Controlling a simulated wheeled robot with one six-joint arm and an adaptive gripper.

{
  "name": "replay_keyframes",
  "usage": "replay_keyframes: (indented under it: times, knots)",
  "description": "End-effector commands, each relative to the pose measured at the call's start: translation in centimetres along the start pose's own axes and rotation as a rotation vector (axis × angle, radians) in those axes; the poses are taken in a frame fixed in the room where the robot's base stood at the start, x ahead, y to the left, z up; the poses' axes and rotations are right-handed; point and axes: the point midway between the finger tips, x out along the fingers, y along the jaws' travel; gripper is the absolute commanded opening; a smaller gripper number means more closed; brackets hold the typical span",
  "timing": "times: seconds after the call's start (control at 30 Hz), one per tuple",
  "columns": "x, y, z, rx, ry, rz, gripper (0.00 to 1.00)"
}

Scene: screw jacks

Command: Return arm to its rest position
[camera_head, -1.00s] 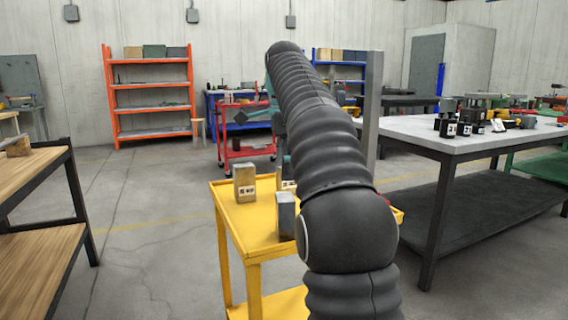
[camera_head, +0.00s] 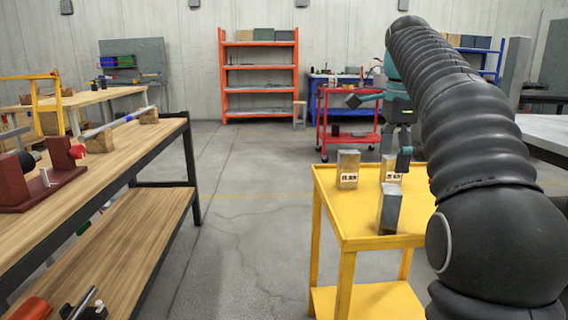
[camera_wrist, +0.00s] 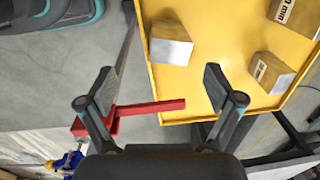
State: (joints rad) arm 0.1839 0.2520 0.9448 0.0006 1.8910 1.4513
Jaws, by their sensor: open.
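My arm rises along the right side of the head view and bends over at the top. My gripper (camera_head: 403,160) hangs down near the back of the yellow cart, partly hidden among my teal wrist links. In the wrist view my gripper (camera_wrist: 160,82) has its two dark fingers wide apart with nothing between them. Three metal blocks stand on the yellow cart (camera_head: 335,205): a left one (camera_head: 348,170), a back one (camera_head: 391,170) close to my gripper in the picture, and a front one (camera_head: 389,210). Some labels face the camera.
A wooden workbench (camera_head: 100,185) with a red fixture (camera_head: 45,185) stands at the left. A red trolley (camera_head: 347,125) and an orange shelf (camera_head: 259,75) stand behind. A grey-topped table (camera_head: 545,130) is at the right. The floor between workbench and cart is clear.

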Motion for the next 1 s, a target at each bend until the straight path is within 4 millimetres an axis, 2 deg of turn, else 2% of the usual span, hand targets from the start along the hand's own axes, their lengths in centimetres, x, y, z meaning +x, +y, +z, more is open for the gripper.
replay_keyframes:
  times: [0.07, 0.27, 0.47, 0.67, 0.8, 1.0]
  knots:
    - [-0.3, 1.9, 1.0, -0.119, 0.004, -0.031, 0.91]
    - [1.0, 6.2, 2.9, -0.427, 0.03, -0.114, 0.91]
    - [3.7, 11.3, 4.6, -0.732, 0.076, -0.19, 0.91]
    - [7.8, 16.7, 5.9, -1.034, 0.142, -0.261, 0.91]
    - [11.5, 20.6, 6.6, -1.243, 0.2, -0.304, 0.91]
    - [16.6, 25.0, 7.2, -1.484, 0.283, -0.348, 0.91]
